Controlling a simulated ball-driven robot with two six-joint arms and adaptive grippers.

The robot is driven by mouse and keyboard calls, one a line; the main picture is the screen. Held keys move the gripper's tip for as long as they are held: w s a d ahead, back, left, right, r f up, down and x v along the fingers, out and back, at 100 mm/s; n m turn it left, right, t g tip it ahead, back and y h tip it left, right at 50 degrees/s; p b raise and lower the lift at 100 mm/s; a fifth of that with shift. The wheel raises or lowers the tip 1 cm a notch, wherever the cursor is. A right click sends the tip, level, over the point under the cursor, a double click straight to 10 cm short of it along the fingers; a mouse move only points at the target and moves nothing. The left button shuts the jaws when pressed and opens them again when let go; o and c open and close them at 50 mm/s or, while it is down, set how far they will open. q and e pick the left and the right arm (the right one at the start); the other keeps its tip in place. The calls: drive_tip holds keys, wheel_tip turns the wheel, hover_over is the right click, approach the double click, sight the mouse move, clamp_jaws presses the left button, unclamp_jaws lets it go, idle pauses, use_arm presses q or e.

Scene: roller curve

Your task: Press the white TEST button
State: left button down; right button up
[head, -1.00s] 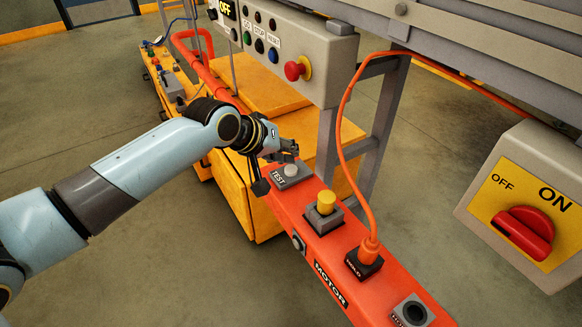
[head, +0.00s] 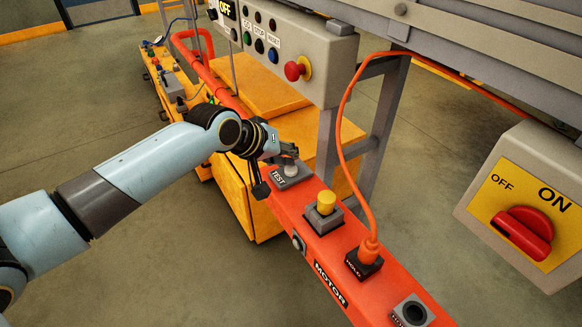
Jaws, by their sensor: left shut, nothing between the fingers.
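The white TEST button (head: 290,169) sits on a grey square base at the far end of the red-orange beam, with a "TEST" label in front of it. My left gripper (head: 290,152) is shut and empty. Its fingertips are right at the top of the button and partly cover it. I cannot tell whether they touch it or whether the button is pushed in. My right gripper is not in view.
On the same beam (head: 335,262) stand a yellow button (head: 326,202), an orange plug (head: 369,250) with its cable and a dark socket (head: 413,312). A grey control box (head: 285,55) with a red knob (head: 296,70) hangs behind. A red ON/OFF switch (head: 524,232) is at right.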

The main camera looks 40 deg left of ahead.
use_arm(q)
drive_tip(key=shift+f, duration=0.5)
idle(0.7)
drive_tip(key=shift+r, duration=0.1)
drive_tip(key=shift+r+p, duration=0.85)
drive_tip(key=shift+p, duration=0.15)
drive_tip(key=shift+f, duration=0.1)
wheel_tip(320, 180, up, 5)
drive_tip(key=p, duration=0.5)
drive_tip(key=shift+p, duration=0.3)
